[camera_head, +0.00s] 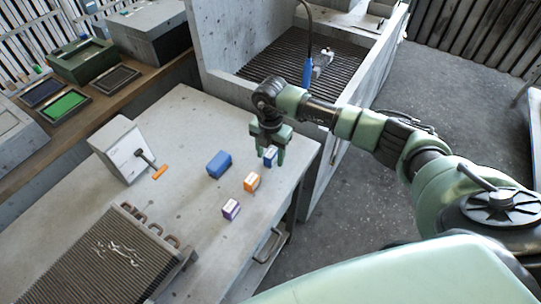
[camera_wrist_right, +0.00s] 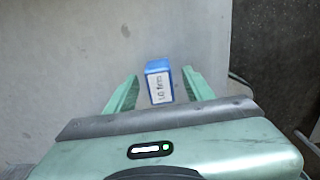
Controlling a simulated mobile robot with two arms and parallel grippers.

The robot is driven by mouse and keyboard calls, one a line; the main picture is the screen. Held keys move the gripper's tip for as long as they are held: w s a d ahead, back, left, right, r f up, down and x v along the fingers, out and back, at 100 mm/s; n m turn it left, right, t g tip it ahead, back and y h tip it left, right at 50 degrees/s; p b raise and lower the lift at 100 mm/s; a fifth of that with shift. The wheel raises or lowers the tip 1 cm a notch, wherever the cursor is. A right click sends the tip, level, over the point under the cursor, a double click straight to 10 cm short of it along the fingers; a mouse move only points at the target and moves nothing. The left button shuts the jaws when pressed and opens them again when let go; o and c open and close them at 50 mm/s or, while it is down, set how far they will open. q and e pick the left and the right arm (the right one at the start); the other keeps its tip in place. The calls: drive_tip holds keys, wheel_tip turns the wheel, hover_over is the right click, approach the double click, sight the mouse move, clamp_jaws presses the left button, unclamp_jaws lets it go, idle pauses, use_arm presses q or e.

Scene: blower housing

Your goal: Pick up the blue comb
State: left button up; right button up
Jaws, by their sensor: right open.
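The blue comb looks like a small blue block (camera_head: 270,158) with a white label, near the right edge of the grey table. In the right wrist view the blue comb (camera_wrist_right: 158,82) stands between the two green fingers, with printed lettering on its white face. My right gripper (camera_head: 271,152) points down over it and is open. In the right wrist view the fingers of my right gripper (camera_wrist_right: 160,88) lie to either side of the block, with a visible gap on each side. My left gripper is not in view.
An orange block (camera_head: 251,182), a purple block (camera_head: 231,209) and a larger blue block (camera_head: 218,164) stand nearby on the table (camera_head: 185,120). A finned unit (camera_head: 120,250) lies at the front left, and a grey box with an orange-handled lever (camera_head: 122,150) stands behind it.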

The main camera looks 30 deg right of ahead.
sight(271, 153)
clamp_jaws()
drive_tip(key=shift+r, duration=0.1)
wheel_tip(271, 153, up, 20)
drive_tip(key=b, duration=0.5)
idle(0.3)
